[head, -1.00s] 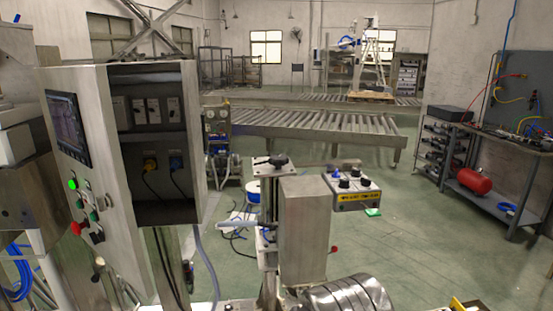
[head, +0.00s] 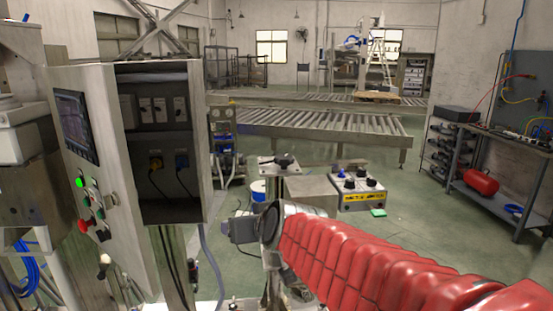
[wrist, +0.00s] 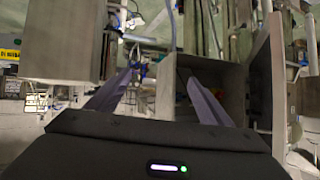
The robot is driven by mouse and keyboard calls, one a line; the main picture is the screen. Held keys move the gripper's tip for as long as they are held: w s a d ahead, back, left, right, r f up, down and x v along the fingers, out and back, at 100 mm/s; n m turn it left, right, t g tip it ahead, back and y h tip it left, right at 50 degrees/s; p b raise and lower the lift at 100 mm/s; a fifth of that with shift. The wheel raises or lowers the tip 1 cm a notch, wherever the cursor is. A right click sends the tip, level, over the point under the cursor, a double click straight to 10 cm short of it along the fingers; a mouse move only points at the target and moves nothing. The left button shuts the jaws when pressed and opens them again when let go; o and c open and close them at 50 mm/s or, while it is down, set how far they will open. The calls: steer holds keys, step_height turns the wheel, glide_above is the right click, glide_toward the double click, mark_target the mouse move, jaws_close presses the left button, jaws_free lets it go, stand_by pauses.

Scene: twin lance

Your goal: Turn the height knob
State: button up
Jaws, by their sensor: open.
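A black knob (head: 284,160) sits on a flat plate at the top of a metal post, in the middle of the head view. It looks like the height knob, though no label on it can be read. My gripper (wrist: 160,78) is open and empty, with its two grey fingers spread apart in the wrist view. In the head view my red-sleeved arm reaches in from the lower right and ends in front of the post, below the knob. I cannot make out the knob clearly in the wrist view.
A control cabinet (head: 100,170) with a screen and buttons stands close on the left. A grey box (head: 312,188) and a yellow-labelled control box (head: 357,190) with several black knobs are just right of the post. A roller conveyor (head: 320,128) lies behind, with open floor before it.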

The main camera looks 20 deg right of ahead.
steer(key=w+d+r+m+t+h, duration=0.1)
steer(key=w+d+r+t+h, duration=0.1)
steer(key=w, duration=0.5)
steer(key=w+d+r+m+t+h, duration=0.1)
steer(key=w+d+r, duration=0.15)
steer(key=w, duration=0.45)
steer(key=m+h, duration=0.4)
steer(key=h, duration=0.3)
glide_toward(284, 157)
steer(key=v, duration=0.4)
steer(key=shift+w+d+f+t, duration=0.15)
steer(key=shift+w+f+t, duration=0.15)
steer(key=shift+f, duration=0.3)
steer(key=shift+x, duration=6.9)
steer(key=shift+s+r, duration=0.1)
steer(key=shift+r, duration=0.1)
steer(key=shift+c, duration=0.4)
